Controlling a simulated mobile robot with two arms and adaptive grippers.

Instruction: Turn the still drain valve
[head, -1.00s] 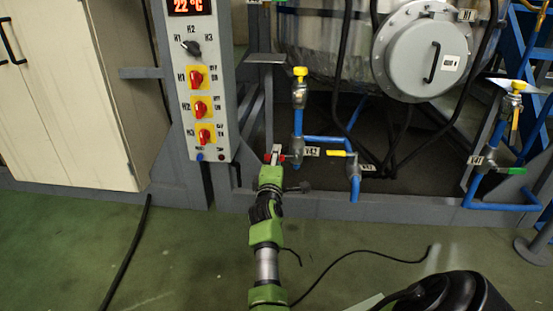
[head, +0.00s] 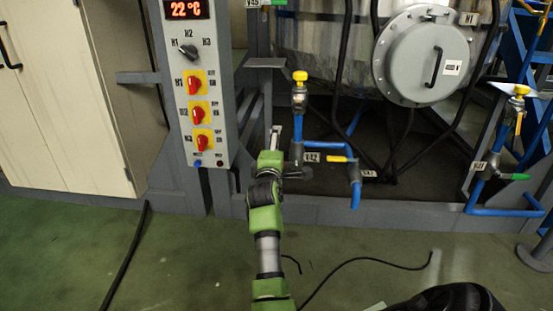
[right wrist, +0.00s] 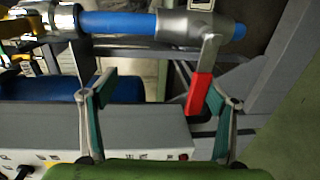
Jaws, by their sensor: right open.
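In the right wrist view a valve with a grey body (right wrist: 190,22) sits on a blue pipe, and its red-sleeved lever (right wrist: 200,93) points down between my fingers. My right gripper (right wrist: 160,84) is open around the lever, which is closer to the right finger; no grip shows. In the head view my right gripper (head: 273,136) reaches the frame just left of a grey valve body (head: 296,152) on the blue pipe. The red lever is hidden there behind the gripper. My left gripper is not in view.
A control panel (head: 215,150) with red knobs stands left of the gripper. A yellow-handled valve (head: 353,168) is close on the right, on blue piping (head: 325,142). The grey frame beam (head: 330,213) runs below. Black cables (head: 370,260) lie on the green floor.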

